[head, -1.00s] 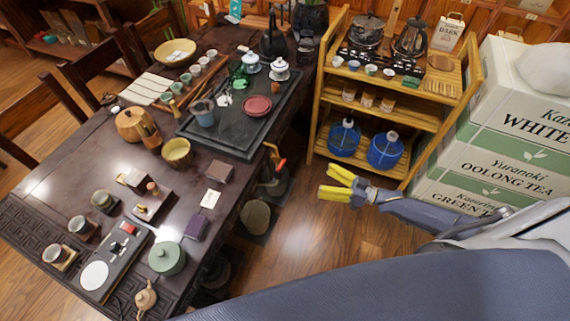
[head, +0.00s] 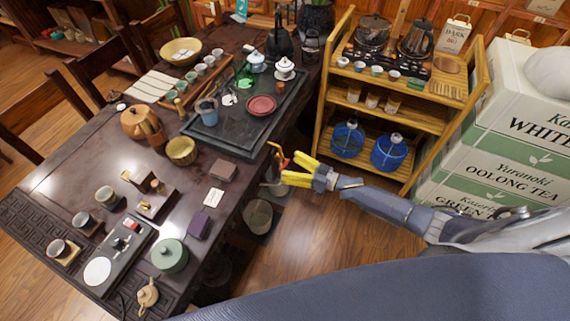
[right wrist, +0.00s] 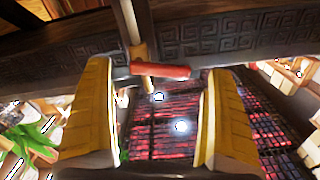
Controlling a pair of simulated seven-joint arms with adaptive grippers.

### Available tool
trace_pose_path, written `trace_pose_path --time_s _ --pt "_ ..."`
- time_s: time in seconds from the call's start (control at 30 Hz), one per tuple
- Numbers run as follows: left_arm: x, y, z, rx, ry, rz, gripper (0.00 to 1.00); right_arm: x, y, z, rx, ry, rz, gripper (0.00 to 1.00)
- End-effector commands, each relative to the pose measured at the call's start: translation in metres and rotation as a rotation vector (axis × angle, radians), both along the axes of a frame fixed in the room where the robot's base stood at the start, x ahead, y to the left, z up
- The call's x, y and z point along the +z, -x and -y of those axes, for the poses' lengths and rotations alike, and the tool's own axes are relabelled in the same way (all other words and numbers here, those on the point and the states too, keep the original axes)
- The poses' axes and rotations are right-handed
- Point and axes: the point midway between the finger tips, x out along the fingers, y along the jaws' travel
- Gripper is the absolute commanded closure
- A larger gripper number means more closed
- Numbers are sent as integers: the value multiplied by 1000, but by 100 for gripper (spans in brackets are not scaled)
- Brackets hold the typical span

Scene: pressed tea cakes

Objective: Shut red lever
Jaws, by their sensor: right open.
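The red lever (right wrist: 160,70) lies crosswise on a tan rod in the right wrist view, below the table's dark carved edge. In the head view the lever (head: 285,162) shows small beside the table's right side. My right gripper (head: 290,168) has yellow fingers and is open, close to the lever in the head view. In the right wrist view the lever lies ahead, between the two spread fingers of the gripper (right wrist: 158,76). I cannot tell whether any finger touches it. My left gripper is not in view.
A wooden shelf (head: 400,135) with two blue bottles stands behind my right arm, and tea boxes (head: 500,165) stand at the right. Wooden floor is open between.

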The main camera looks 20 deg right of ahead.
Motion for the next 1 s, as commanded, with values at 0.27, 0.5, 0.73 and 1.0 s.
trace_pose_path --time_s 0.27,0.5,0.73,1.0 --pt "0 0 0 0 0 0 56 0 -14 -16 0 1 -1 10" --pt "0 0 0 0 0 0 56 0 -16 -18 0 1 -1 10" --pt "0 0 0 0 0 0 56 0 -16 -18 0 1 -1 17" --pt "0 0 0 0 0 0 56 0 -16 -18 0 0 0 49"
